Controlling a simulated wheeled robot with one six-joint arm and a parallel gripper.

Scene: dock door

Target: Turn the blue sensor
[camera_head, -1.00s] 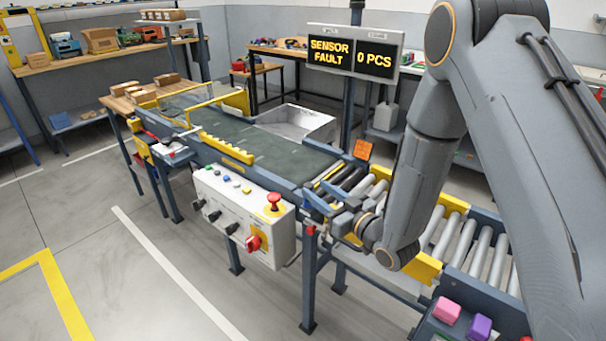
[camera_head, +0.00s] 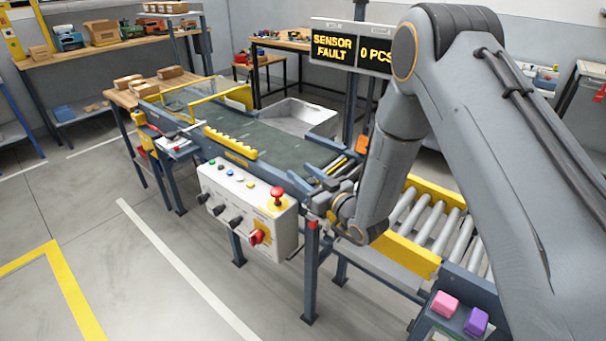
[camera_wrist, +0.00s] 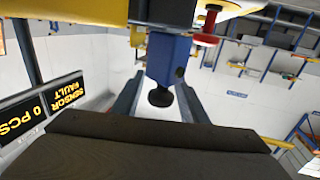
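In the wrist view, the blue sensor (camera_wrist: 166,62) is a blue block with a dark round knob at its end. It hangs from a yellow-edged part at the top of that picture, which appears upside down. My gripper (camera_wrist: 160,96) is open, with one finger on each side of the sensor's end and gaps visible on both sides. In the head view, my gripper (camera_head: 320,203) is at the near side of the conveyor, by the control box's right end. There I cannot make out the sensor; my gripper and wrist cover that spot.
The control box (camera_head: 232,212) with a red stop button (camera_head: 277,195) stands close left of my gripper. A roller conveyor (camera_head: 425,218) lies to the right. The sign (camera_head: 350,47) reads SENSOR FAULT, 0 PCS. Pink (camera_head: 445,304) and purple (camera_head: 476,321) blocks sit at lower right.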

